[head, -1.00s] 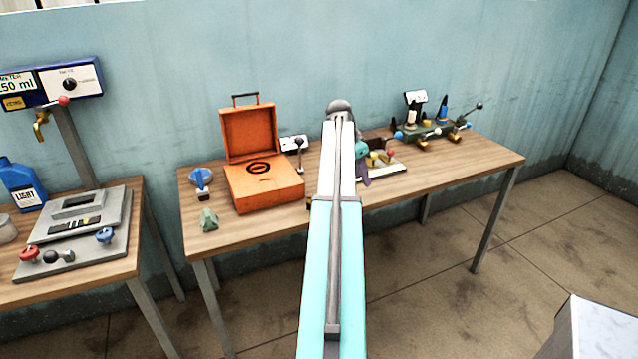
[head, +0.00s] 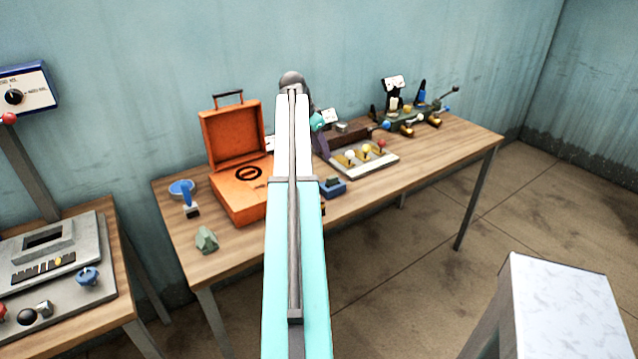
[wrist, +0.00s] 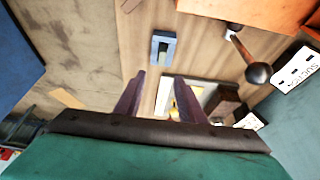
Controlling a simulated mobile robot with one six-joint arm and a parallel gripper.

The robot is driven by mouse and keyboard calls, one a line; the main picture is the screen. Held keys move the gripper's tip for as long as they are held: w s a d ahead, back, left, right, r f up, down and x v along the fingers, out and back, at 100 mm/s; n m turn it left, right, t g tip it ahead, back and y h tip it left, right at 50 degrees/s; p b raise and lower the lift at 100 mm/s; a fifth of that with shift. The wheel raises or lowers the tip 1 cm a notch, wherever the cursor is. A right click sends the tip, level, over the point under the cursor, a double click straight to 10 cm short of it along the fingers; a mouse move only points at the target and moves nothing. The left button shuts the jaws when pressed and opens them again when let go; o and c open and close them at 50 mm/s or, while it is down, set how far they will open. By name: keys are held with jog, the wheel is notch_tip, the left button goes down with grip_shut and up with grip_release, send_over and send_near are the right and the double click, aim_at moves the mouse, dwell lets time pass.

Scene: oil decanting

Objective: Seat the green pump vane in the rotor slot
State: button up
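My gripper (wrist: 160,80) is open, with two purple fingers apart and nothing seen between them. In the head view, part of my gripper (head: 322,147) shows beyond my arm, over the table. A small grey-green block (head: 206,239) sits at the table's front left; I cannot tell whether it is the pump vane. A blue block with a grey slot-like middle (head: 333,187) lies near the table's front edge. It also shows ahead of the fingertips in the wrist view (wrist: 155,58), apart from them. I cannot make out the rotor for sure.
An open orange case (head: 238,205) stands left of my arm, with a blue-topped item (head: 182,188) beside it. A pale tray with coloured knobs (head: 375,165) lies to the right. A valve assembly (head: 415,118) is at the back right. A white-topped stand (head: 565,310) is at front right.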

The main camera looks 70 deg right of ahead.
jog(key=shift+w, duration=0.3)
jog(key=shift+w+f, duration=0.15)
jog(key=p, duration=0.2)
send_over(332, 177)
jog(key=w+a, duration=0.2)
notch_tip(332, 177, down, 8)
jog(key=shift+s, duration=0.2)
jog(key=shift+p+x, duration=1)
jog(key=shift+x, duration=1.45)
jog(key=shift+s+d, duration=0.1)
